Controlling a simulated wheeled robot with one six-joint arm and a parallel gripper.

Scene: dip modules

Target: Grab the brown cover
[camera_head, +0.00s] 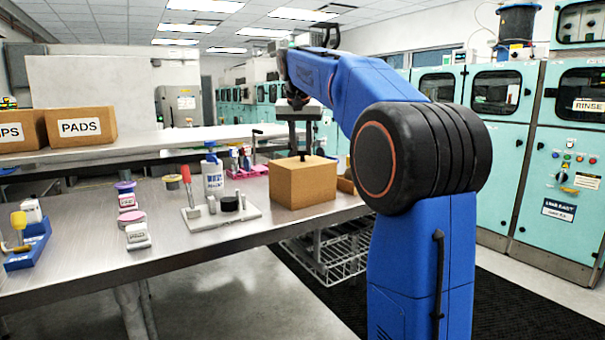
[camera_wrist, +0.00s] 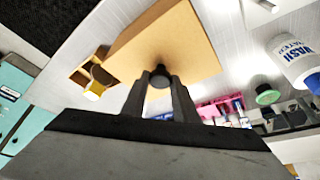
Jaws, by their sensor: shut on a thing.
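The brown cover (camera_head: 303,184) is a plain box shape with a small dark knob (camera_head: 303,155) on top. It stands upright at the right end of the steel table, and I see no clear gap under it. My gripper (camera_head: 302,151) points down at it from above. In the wrist view the cover (camera_wrist: 170,42) lies just beyond my fingers, and my gripper (camera_wrist: 160,76) is shut on the round dark knob (camera_wrist: 160,80), one finger on each side. The inside of the cover is hidden.
A small open box (camera_head: 346,184) stands right beside the cover. Left of it are a white tray (camera_head: 238,215) with small parts, a wash bottle (camera_head: 213,175) and a blue rack (camera_head: 28,246). A shelf (camera_head: 150,147) runs behind. The table's front edge is close.

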